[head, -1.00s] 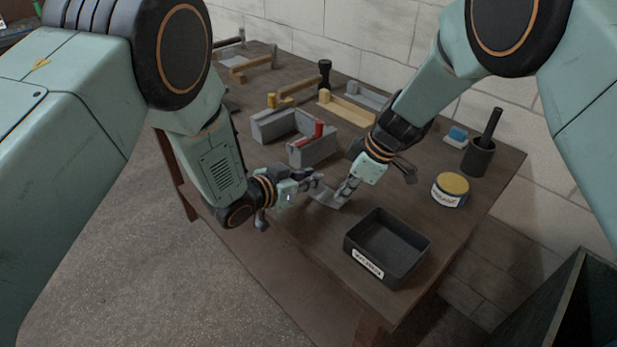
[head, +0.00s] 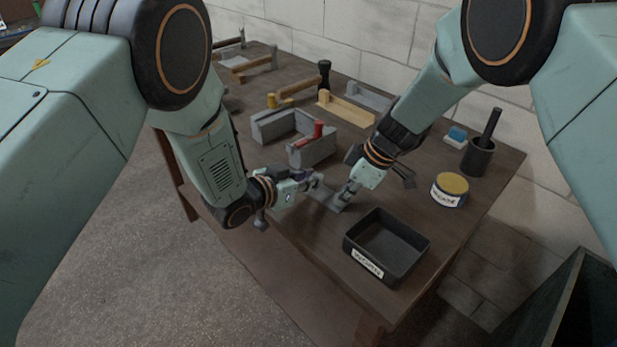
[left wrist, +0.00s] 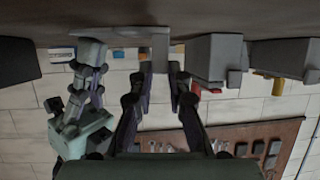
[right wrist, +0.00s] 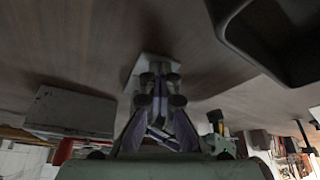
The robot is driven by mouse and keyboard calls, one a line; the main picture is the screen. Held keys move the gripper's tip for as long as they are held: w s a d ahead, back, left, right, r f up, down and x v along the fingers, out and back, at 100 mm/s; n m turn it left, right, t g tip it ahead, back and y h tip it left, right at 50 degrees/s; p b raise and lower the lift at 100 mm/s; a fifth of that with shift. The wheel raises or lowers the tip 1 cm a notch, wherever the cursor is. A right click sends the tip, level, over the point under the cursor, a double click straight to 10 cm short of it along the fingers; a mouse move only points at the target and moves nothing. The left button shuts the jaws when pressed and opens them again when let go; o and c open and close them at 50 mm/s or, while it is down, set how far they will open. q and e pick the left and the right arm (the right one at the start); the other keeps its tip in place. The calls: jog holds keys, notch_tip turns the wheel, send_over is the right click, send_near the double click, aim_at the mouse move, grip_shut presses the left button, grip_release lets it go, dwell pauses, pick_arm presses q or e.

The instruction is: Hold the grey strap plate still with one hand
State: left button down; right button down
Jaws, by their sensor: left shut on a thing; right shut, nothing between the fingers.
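The grey strap plate (head: 325,199) lies at the front of the bench, left of the black tray. My left gripper (head: 316,182) is shut on its left end; in the left wrist view the fingers (left wrist: 160,72) close on an upright grey part of the plate (left wrist: 160,45). My right gripper (head: 342,203) is shut and empty, with its tips down at the plate's right part. In the right wrist view the pale plate (right wrist: 145,66) shows just beyond the closed fingertips (right wrist: 160,70), which hide part of it. Whether the right tips touch it, I cannot tell.
A labelled black tray (head: 420,238) stands close to the right gripper. A yellow-lidded tin (head: 450,191) and a dark cup (head: 478,158) are further right. Grey blocks (head: 312,150) with a red part (head: 318,130) stand behind my grippers. The bench's front edge is near.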

pick_arm(q)
jog(key=shift+f, duration=0.25)
pick_arm(e)
jog(key=shift+a+r, duration=0.1)
jog(key=shift+r, duration=0.4)
notch_tip(320, 180, up, 7)
jog(key=shift+f, duration=0.2)
dwell(0.4)
pick_arm(q)
jog(key=c, duration=1.2)
grip_release()
jog(key=shift+w+r, duration=0.1)
jog(key=shift+w, duration=0.05)
